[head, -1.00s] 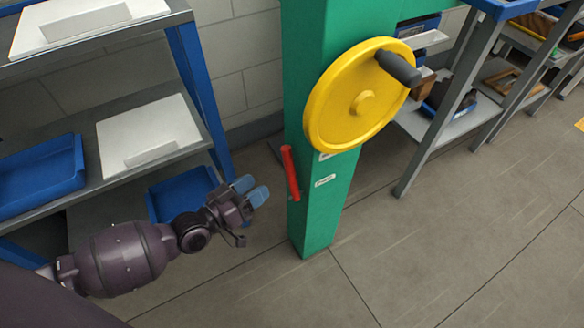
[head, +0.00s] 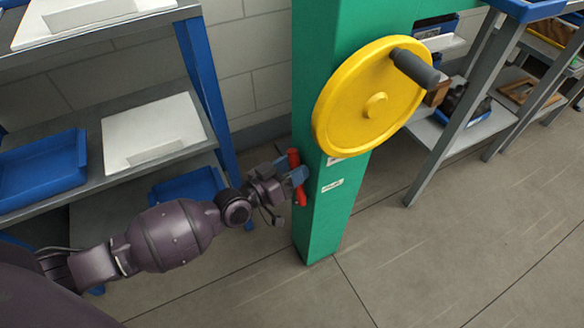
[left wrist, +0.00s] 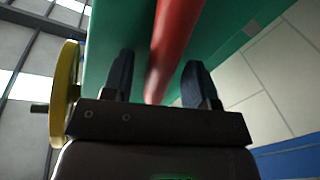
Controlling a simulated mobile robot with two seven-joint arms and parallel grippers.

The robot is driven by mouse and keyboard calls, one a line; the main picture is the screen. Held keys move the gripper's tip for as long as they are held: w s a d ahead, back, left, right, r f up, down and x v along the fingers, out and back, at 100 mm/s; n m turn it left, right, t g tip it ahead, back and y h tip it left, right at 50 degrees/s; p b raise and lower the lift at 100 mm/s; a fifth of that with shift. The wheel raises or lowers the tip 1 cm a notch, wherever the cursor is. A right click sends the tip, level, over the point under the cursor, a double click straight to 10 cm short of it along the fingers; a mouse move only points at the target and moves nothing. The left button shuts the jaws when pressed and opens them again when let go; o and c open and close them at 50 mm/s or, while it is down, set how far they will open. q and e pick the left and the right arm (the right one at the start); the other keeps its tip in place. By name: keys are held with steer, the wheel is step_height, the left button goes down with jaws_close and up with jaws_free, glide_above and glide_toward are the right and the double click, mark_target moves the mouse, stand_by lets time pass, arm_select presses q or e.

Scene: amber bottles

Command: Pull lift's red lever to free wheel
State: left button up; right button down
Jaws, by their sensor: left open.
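The red lever (head: 294,158) is on the left side of the green lift column (head: 325,215), below the yellow wheel (head: 365,100). The wheel has a dark handle and also shows at the left of the left wrist view (left wrist: 66,90). My left gripper (head: 298,176) is open at the lever and covers its middle part in the head view. In the left wrist view the lever (left wrist: 172,45) runs between the two apart fingers (left wrist: 157,82), with a gap seen on each side. My right gripper is not in view.
A grey shelf with blue posts (head: 205,90) stands at the left, holding blue bins (head: 40,172) and white boxes (head: 155,130). Grey racks (head: 470,125) stand behind the column at the right. The floor (head: 430,260) at front right is clear.

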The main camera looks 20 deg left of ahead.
mark_target(317, 182)
arm_select(q)
steer(key=shift+c, duration=0.3)
jaws_close()
steer(key=shift+d+r, duration=0.1)
steer(key=shift+s+d+r+m+p, duration=0.3)
steer(key=shift+s+d+m+p, duration=0.2)
steer(key=shift+m, duration=0.3)
steer(key=d+m, duration=0.1)
steer(key=s+m+p, duration=0.1)
steer(key=shift+d+m+t+h, duration=0.3)
steer(key=shift+d+h, duration=0.05)
steer(key=shift+h, duration=0.05)
steer(key=s+d+m, duration=0.1)
steer(key=s+d+m+p, duration=0.1)
steer(key=m, duration=0.1)
steer(key=shift+d+f+m+h, duration=0.1)
steer(key=shift+f+m+h, duration=0.2)
steer(key=shift+f, duration=0.05)
steer(key=shift+s+d+f+m+h, duration=0.15)
steer(key=shift+s+d+f+m, duration=0.25)
steer(key=shift+m, duration=0.35)
steer(key=shift+s+d+f+m+h, duration=0.25)
steer(key=shift+d+m, duration=0.2)
steer(key=shift+m, duration=0.3)
steer(key=shift+s, duration=0.1)
